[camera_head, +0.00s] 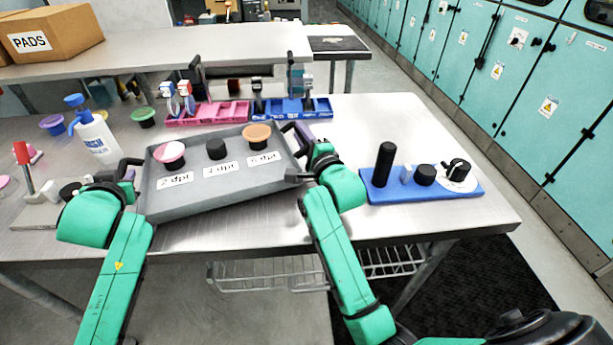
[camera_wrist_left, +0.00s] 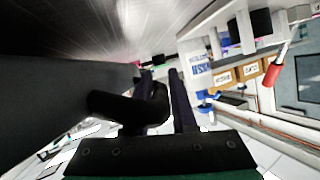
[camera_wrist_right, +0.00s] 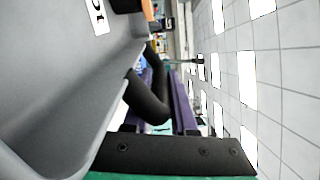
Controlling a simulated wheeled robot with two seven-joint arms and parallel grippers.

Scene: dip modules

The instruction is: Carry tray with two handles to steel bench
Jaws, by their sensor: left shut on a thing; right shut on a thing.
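The grey tray (camera_head: 222,191) has a black handle at each end and carries a pink-topped cup (camera_head: 170,154), a black cup (camera_head: 216,149) and an orange-topped cup (camera_head: 257,134), each by a white label. It is over the steel bench (camera_head: 330,221), tilted in the picture; I cannot tell if it touches. My left gripper (camera_head: 127,176) is shut on the left handle (camera_wrist_left: 130,108), which shows in the left wrist view. My right gripper (camera_head: 308,142) is shut on the right handle (camera_wrist_right: 148,100), which shows in the right wrist view.
A blue stand with black parts (camera_head: 423,184) sits right of the tray. Pink (camera_head: 208,113) and blue (camera_head: 291,108) racks stand behind it. A white bottle (camera_head: 95,137) and small cups are at the left. Bare bench shows at the back right.

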